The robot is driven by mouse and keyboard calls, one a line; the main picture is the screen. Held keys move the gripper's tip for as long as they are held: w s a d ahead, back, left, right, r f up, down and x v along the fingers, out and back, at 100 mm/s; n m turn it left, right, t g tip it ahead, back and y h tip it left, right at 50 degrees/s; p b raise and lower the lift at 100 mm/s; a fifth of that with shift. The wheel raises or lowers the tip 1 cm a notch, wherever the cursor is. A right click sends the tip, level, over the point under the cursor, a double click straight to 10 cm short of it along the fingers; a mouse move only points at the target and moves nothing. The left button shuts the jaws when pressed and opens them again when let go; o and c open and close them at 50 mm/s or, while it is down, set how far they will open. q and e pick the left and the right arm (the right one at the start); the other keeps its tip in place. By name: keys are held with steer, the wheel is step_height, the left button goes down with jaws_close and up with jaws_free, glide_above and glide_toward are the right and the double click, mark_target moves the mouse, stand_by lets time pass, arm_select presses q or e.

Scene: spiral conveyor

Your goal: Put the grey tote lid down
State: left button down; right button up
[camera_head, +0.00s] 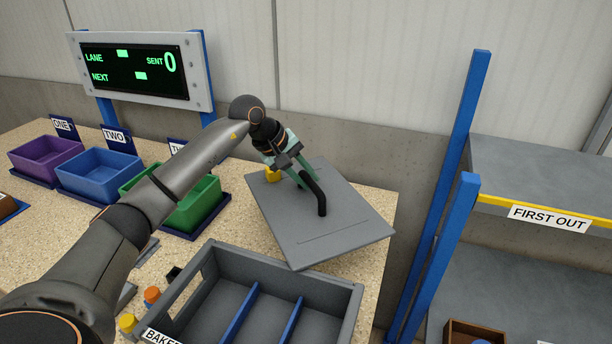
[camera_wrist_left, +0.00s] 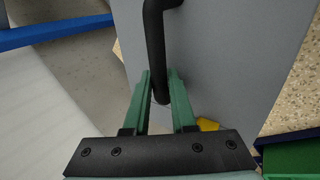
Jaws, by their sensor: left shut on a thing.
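The grey tote lid (camera_head: 345,228) is a flat grey panel with a black bar handle (camera_head: 319,198). It is over the right end of the speckled counter, and its right corner reaches about the counter's edge. I cannot tell whether it touches the counter. My left gripper (camera_head: 306,180) is shut on the handle, with green fingers on either side of it. In the left wrist view the handle (camera_wrist_left: 154,40) runs up from between the fingers (camera_wrist_left: 160,85), and the lid (camera_wrist_left: 215,60) fills the middle. My right gripper is not in view.
An open grey tote (camera_head: 205,246) with blue dividers stands in front of the lid. Green (camera_head: 197,205), blue (camera_head: 100,178) and purple (camera_head: 45,155) bins stand left. A yellow thing (camera_head: 273,175) sits by the lid's far edge. A blue-posted shelf (camera_head: 545,175) stands right.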

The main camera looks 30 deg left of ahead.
arm_select(q)
steer(key=shift+f, duration=0.1)
steer(key=c, duration=0.7)
jaws_free()
steer(key=shift+c, duration=0.2)
steer(key=shift+r, duration=0.2)
steer(key=v, duration=1.2)
steer(key=shift+b, duration=0.4)
